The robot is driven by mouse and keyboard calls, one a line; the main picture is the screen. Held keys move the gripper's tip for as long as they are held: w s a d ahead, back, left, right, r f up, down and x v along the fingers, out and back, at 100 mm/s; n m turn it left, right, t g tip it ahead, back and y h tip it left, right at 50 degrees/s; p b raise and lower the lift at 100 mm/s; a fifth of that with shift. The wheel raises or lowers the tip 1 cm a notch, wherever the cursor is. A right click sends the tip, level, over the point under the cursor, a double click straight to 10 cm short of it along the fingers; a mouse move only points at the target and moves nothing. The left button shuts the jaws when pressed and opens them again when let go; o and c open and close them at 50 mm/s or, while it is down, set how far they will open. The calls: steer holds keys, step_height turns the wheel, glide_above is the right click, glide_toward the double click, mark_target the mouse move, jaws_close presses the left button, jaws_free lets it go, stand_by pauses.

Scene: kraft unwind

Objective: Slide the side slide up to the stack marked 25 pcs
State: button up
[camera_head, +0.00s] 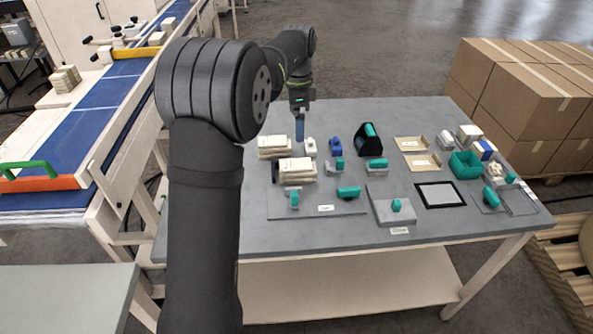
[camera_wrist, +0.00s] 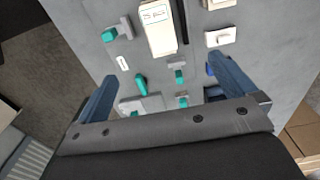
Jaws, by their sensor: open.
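The labelled cream stack (camera_head: 297,169) lies at the left of the table; in the wrist view (camera_wrist: 157,30) its label print is too small to read surely. A grey slide with a teal knob (camera_head: 293,201) stands just in front of it, apart from it, and also shows in the wrist view (camera_wrist: 113,33). Another teal-knobbed grey piece (camera_head: 338,164) stands to its right, also apart. I cannot tell from markings which is the side slide. My gripper (camera_head: 300,128) is open and empty, above the table behind the labelled stack; its blue fingers spread in the wrist view (camera_wrist: 165,68).
A second cream stack (camera_head: 272,143) lies behind the first. A teal handle (camera_head: 348,192), a grey block with teal knob (camera_head: 384,209) and a blue dispenser (camera_head: 335,146) stand to the right. A teal bin (camera_head: 465,166) is farther right. The table's front left is clear.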

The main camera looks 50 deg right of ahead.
mark_target(337, 159)
steer(key=shift+r, duration=0.3)
steer(key=c, duration=1.3)
steer(key=s+d+f+g+h, duration=0.1)
steer(key=s+d+f, duration=0.1)
steer(key=f, duration=0.4)
steer(key=s+d+f+g+h, duration=0.1)
steer(key=s+d+f, duration=0.2)
steer(key=d+f, duration=0.2)
steer(key=s+d+f+g+h, duration=0.1)
steer(key=s+d+f, duration=0.1)
steer(key=f, duration=0.5)
steer(key=shift+s+d+f, duration=0.2)
steer(key=shift+s+d, duration=0.1)
steer(key=shift+d, duration=0.35)
